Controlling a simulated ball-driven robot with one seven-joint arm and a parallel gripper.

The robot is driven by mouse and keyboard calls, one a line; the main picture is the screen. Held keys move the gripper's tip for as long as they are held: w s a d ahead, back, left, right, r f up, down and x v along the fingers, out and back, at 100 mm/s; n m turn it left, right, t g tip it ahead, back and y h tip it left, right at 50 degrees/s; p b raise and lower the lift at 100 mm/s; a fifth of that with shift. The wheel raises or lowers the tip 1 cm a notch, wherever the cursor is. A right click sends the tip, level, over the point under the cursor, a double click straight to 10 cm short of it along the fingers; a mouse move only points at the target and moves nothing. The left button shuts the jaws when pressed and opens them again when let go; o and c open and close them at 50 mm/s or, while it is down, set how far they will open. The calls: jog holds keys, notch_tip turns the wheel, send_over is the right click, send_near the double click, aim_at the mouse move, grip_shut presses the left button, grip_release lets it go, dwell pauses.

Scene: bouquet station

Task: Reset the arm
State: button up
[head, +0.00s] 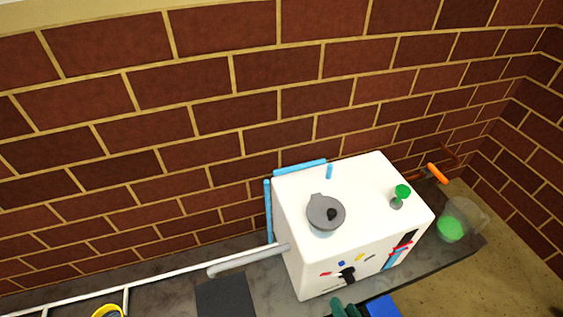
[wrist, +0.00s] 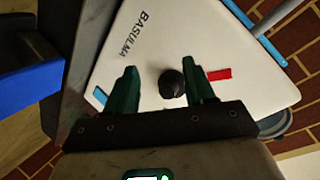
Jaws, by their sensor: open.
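My gripper (wrist: 163,90) is open in the wrist view, with two dark green fingers apart and a black knob (wrist: 171,83) showing between them. The knob is on the face of a white machine (wrist: 140,45) lettered "BASULMA"; I cannot tell whether the fingers touch anything. In the head view the white machine (head: 362,222) stands on the counter. Part of my gripper (head: 345,309) shows at the bottom edge, low in front of the machine, beside a blue part of my arm. Its fingertips are not clearly separable there.
A grey lidded pot (head: 325,213) and a green knob (head: 402,191) are on top of the machine. A clear jug with green contents (head: 451,228) stands at its right. A white rail (head: 150,278) runs along the left, near a yellow object (head: 107,311). The brick wall is behind.

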jog(key=s+d+r+n+g+h+p, duration=0.1)
jog(key=s+d+r+n+g, duration=0.2)
jog(key=s+d+r+g, duration=0.45)
jog(key=s+d+r+n+g+h+p, duration=0.1)
jog(key=s+d+r+n+g+h, duration=0.15)
jog(key=s+r+g, duration=0.55)
notch_tip(320, 180, up, 36)
jog(key=s+t+p, duration=0.2)
jog(key=t+p, duration=0.1)
jog(key=p, duration=3.5)
jog(key=shift+d+y, duration=0.3)
jog(key=shift+y, duration=0.05)
jog(key=shift+s, duration=0.1)
